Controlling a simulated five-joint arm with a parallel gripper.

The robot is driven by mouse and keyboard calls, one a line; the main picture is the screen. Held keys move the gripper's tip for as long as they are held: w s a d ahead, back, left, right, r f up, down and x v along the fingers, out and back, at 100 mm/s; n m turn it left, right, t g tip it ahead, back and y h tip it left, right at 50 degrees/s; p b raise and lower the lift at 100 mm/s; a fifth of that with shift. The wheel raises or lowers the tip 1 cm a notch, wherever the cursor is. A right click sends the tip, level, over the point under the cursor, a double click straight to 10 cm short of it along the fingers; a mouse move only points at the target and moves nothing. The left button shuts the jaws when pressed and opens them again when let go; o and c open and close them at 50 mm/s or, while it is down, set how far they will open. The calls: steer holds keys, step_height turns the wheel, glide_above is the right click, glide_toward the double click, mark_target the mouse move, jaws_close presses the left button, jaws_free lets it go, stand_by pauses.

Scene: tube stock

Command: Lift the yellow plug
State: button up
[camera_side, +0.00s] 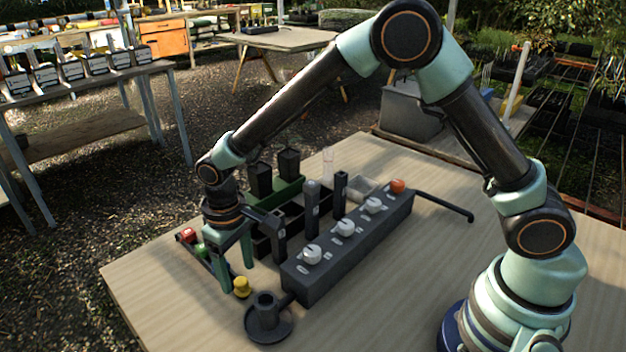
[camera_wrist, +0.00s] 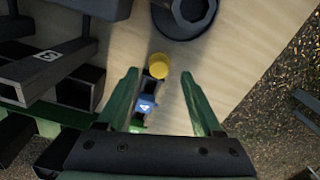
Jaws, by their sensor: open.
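The yellow plug (camera_side: 241,286) is a small round-topped piece near the table's front edge, at the near end of a row of coloured plugs. In the wrist view the yellow plug (camera_wrist: 158,66) lies ahead of my fingertips, between their lines, with a blue piece marked with a white symbol (camera_wrist: 146,104) behind it. My gripper (camera_side: 236,275) points down over the row, its fingers close to the yellow plug in the side view. In the wrist view my gripper (camera_wrist: 159,76) is open, with nothing held between the fingers. The plug's lower part is hard to make out.
A dark round holder (camera_side: 268,318) stands just right of the yellow plug. A dark box with white knobs and an orange button (camera_side: 345,245) stands behind it. A dark rack (camera_side: 262,245) with upright tubes is beside my gripper. Bare table lies at front left.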

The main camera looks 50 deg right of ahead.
mark_target(240, 280)
step_height(240, 280, down, 4)
steer(key=shift+f, duration=0.1)
jaws_close()
stand_by(0.4)
